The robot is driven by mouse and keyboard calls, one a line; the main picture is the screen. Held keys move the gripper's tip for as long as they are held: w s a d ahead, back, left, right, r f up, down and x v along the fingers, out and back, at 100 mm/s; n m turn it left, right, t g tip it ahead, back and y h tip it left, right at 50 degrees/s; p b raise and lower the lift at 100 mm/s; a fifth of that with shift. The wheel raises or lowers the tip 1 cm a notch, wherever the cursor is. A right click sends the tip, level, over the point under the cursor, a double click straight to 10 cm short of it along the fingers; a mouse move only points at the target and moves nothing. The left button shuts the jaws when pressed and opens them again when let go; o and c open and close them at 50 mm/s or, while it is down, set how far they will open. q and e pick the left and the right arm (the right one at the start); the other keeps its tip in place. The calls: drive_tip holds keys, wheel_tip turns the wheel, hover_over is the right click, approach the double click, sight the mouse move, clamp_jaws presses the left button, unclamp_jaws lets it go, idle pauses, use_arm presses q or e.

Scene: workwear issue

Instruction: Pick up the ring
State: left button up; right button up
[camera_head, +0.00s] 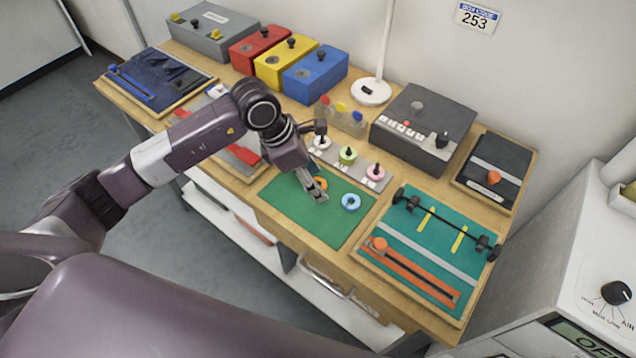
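A light blue ring (351,202) lies flat on the green mat (318,225) near its right side. An orange ring (321,183) shows just behind my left gripper's fingers and is partly hidden by them. My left gripper (317,195) points down over the green mat, left of the blue ring and apart from it. Its fingertips are small and close together, so I cannot tell whether they are open or touch the orange ring. My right gripper is out of view.
A grey strip (362,163) behind the mat has pegs with white, green and pink rings. A grey control box (425,128) and red, yellow and blue boxes stand farther back. A teal board (418,246) with a black bar lies to the right.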

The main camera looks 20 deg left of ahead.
use_arm(q)
drive_tip(key=c, duration=0.8)
drive_tip(key=shift+r, duration=0.15)
